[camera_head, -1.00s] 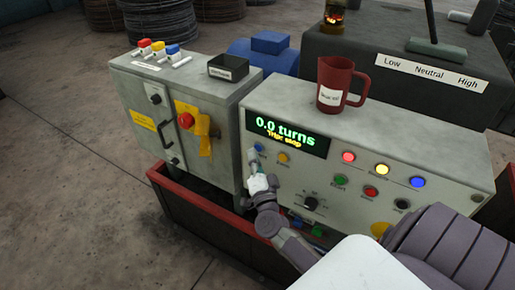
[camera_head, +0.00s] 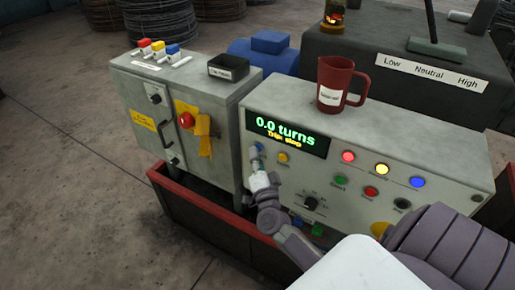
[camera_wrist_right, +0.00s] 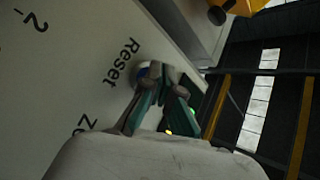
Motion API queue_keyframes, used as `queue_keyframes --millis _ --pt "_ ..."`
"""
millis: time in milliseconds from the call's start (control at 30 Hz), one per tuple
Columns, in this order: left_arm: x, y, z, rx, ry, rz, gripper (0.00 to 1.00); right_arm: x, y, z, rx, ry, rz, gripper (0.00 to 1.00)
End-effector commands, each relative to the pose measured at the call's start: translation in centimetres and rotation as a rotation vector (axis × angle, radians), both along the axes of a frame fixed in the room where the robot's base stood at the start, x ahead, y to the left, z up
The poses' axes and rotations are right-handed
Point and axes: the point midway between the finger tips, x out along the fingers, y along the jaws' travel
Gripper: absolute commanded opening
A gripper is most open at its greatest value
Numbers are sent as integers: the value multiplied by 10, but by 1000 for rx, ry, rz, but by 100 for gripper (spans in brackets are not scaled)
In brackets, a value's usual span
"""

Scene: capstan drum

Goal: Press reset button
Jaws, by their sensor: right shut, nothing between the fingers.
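The blue reset button (camera_head: 259,146) is at the left of the grey control panel's front (camera_head: 333,180), just under the display (camera_head: 287,133). The display reads "0.0 turns" with yellow "Trip: stop" below. My right gripper (camera_head: 255,155) is shut and empty, its tips at the button's lower left. In the right wrist view the closed fingertips (camera_wrist_right: 162,78) are against or just in front of the blue button (camera_wrist_right: 142,73), beside the printed word "Reset". They partly hide it, and I cannot tell whether it is pressed in. My left gripper is not in view.
A yellow button (camera_head: 282,157) is close right of the reset button, with a black knob (camera_head: 312,204) below. A red jug (camera_head: 336,84) stands on the panel's top. A grey cabinet (camera_head: 182,130) with a red emergency button (camera_head: 186,120) stands left. A red-rimmed trough (camera_head: 205,205) runs below.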

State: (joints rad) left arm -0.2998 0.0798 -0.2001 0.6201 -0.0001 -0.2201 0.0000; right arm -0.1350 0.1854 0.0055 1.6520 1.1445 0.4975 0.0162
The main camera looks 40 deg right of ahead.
Motion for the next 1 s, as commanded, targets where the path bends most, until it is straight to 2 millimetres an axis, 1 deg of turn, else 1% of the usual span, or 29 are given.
queue_keyframes --millis 200,533,833,1000 --pt "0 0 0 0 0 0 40 1 -3 1 -1 -1 -1 0" --pt "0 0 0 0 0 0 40 1 -3 1 0 -2 -2 0" --pt "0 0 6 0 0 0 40 -5 9 2 2 -2 -3 0" --pt "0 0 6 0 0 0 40 -6 12 1 -1 -2 -2 0"
